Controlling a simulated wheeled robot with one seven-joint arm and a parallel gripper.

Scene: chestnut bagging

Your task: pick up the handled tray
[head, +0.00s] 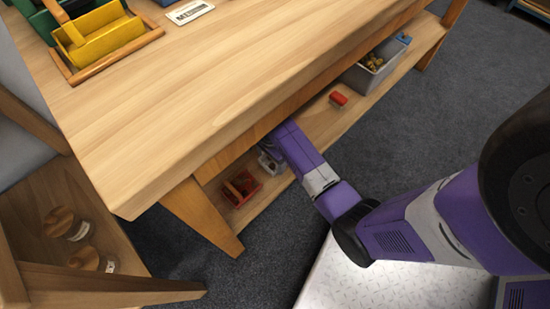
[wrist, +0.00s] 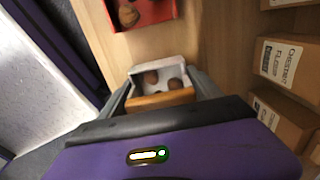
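A small white tray (wrist: 135,80) with a wooden front piece (wrist: 160,99) and a few brown chestnuts in it shows in the wrist view. My gripper (wrist: 162,84) has one grey finger on each side of it. The fingers are very close to the tray's sides, and I cannot tell whether they touch it. In the head view my gripper (head: 270,158) reaches in over the lower shelf of the bench, mostly hidden by my arm and the tabletop edge.
A red box (head: 240,187) lies beside my gripper on the lower shelf (head: 308,125); it also shows in the wrist view (wrist: 142,24). Labelled brown boxes (wrist: 285,65) line the right. The tabletop (head: 200,90) overhangs the shelf, with a bench leg (head: 205,215) at the near end.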

